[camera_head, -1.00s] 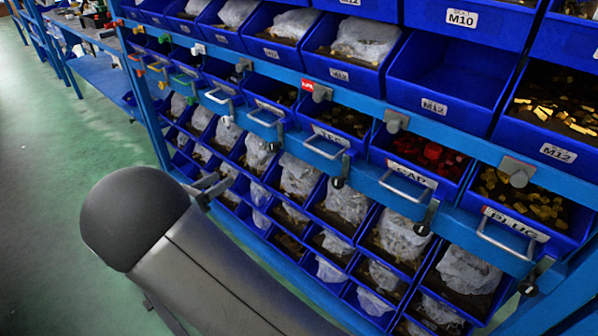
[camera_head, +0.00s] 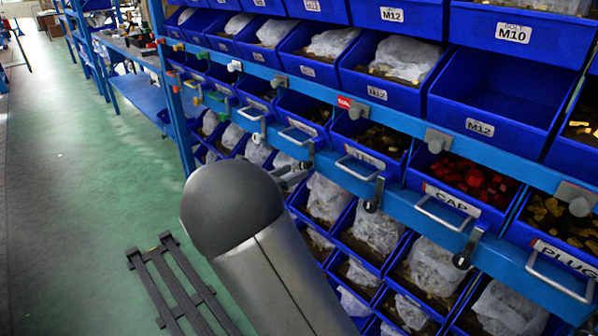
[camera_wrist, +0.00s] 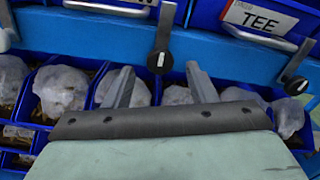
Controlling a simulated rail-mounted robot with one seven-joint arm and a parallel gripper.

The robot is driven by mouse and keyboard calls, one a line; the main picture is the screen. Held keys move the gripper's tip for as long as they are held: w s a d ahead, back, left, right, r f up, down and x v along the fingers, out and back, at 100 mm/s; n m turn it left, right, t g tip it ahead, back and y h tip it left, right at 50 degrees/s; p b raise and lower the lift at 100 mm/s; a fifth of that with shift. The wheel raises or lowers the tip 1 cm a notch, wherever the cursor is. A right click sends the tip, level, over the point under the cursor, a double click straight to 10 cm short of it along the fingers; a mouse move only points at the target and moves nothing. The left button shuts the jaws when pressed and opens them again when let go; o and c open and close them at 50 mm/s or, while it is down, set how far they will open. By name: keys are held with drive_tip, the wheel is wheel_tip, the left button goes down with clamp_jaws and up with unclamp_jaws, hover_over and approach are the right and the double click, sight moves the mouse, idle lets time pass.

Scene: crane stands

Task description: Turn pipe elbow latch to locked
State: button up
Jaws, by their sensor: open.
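A latch (camera_wrist: 160,60) shows in the wrist view as a round black knob with a white mark and a grey arm pointing up. It sits on the blue rail, left of the TEE label (camera_wrist: 262,18). No elbow label is readable. In the head view the latch at that place (camera_head: 308,162) is small, just beyond my gripper (camera_head: 292,174). My gripper (camera_wrist: 160,88) is open and empty in the wrist view, its two grey fingers apart. The knob lies between and above them in the picture, with no visible contact.
A metal drawer handle (camera_wrist: 108,8) is left of the latch. A second black latch knob (camera_wrist: 295,85) is to the right. Blue bins with bagged parts (camera_head: 378,228) fill the rack below the rail.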

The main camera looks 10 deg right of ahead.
sight(302, 168)
drive_tip(key=shift+x, duration=1.55)
drive_tip(key=shift+c, duration=0.3)
drive_tip(key=c, duration=0.9)
drive_tip(key=shift+m, duration=0.6)
drive_tip(key=o, duration=1)
drive_tip(key=shift+c, duration=0.2)
drive_tip(key=p+v, duration=0.1)
drive_tip(key=v, duration=1.6)
drive_tip(key=shift+s+a+p, duration=0.2)
drive_tip(key=shift+p, duration=0.15)
